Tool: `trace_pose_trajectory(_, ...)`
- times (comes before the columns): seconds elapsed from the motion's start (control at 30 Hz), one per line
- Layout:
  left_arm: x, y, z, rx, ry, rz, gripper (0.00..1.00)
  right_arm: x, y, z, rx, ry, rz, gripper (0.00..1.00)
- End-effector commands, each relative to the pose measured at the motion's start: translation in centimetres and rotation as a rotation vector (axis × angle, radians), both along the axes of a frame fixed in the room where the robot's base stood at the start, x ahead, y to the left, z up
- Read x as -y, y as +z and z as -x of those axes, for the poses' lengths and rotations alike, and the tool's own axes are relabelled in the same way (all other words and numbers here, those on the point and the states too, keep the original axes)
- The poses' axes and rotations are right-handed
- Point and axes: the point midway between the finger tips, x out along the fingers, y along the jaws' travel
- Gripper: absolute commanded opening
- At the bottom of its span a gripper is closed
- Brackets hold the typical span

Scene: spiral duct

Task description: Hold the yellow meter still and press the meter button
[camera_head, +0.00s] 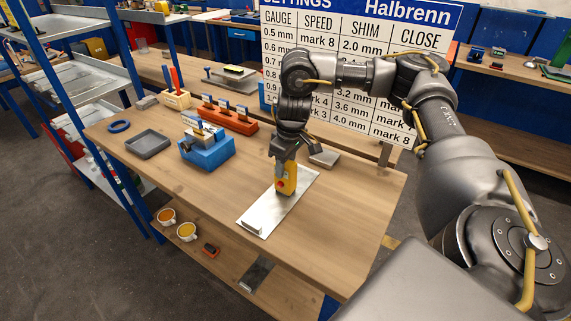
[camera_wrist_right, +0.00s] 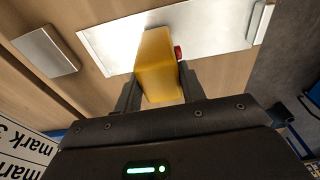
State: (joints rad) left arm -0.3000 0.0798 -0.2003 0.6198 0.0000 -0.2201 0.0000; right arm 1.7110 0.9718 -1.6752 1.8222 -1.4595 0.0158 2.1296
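The yellow meter (camera_head: 286,180) stands on a pale metal plate (camera_head: 264,217) on the workbench, directly under my right gripper (camera_head: 283,166). A red button (camera_head: 281,183) shows on its side in the head view. In the right wrist view the yellow meter (camera_wrist_right: 158,62) sits between the two dark fingers of my right gripper (camera_wrist_right: 158,88), which lie against its sides. The red button (camera_wrist_right: 178,53) sticks out on the right there, clear of the fingers. My left gripper is not in view.
A blue block fixture (camera_head: 207,150), a grey tray (camera_head: 149,144), a red rack (camera_head: 229,118) and a blue ring (camera_head: 119,126) occupy the bench's left half. A small grey block (camera_head: 324,156) lies behind the plate. The bench's front right is clear. Two cups (camera_head: 187,231) stand on the lower shelf.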

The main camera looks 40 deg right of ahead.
Motion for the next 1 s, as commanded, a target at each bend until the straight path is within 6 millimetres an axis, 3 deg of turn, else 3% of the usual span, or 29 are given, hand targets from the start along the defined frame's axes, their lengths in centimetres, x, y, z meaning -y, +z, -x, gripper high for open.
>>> trace_pose_trajectory(0.03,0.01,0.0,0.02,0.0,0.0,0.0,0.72,0.01,0.0,0.0,0.0,0.0,0.001,0.26)
trace_pose_trajectory(0.17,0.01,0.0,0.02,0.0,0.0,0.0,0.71,0.01,0.0,0.01,0.0,0.0,0.001,0.11)
trace_pose_trajectory(0.7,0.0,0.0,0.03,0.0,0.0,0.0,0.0,0.02,0.01,0.0,0.0,0.0,0.001,0.11)
trace_pose_trajectory(1.0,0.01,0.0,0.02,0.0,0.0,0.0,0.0,0.03,0.01,0.0,0.0,0.0,0.001,0.11)
